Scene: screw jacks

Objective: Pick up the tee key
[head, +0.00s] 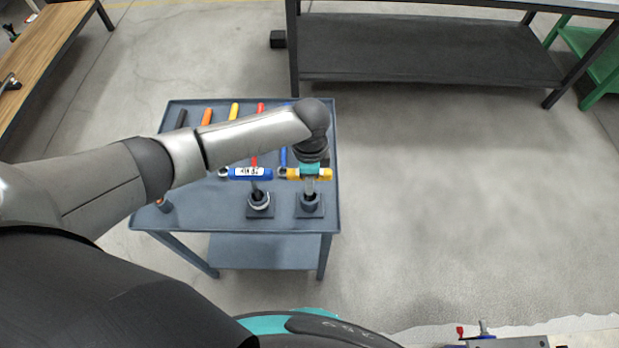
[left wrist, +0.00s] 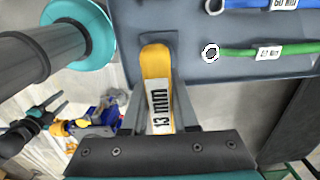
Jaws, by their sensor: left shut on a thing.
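The tee key (head: 324,175) with the yellow handle stands upright at the right front of the blue-grey table. Its shaft runs down to a dark holder (head: 310,207). In the left wrist view its yellow handle (left wrist: 155,62) carries a white label reading 13 mm. My left gripper (head: 309,170) comes down over the handle and is shut on it, with one finger on each side in the left wrist view (left wrist: 160,95). The gripper partly hides the handle in the head view. I cannot tell whether the shaft is clear of the holder. My right gripper is not in view.
A blue-handled tee key (head: 238,174) stands in a second holder (head: 260,211) just left. Several coloured-handled tools, including an orange one (head: 207,116), lie along the back of the table (head: 190,215). A dark shelf bench (head: 420,52) stands behind.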

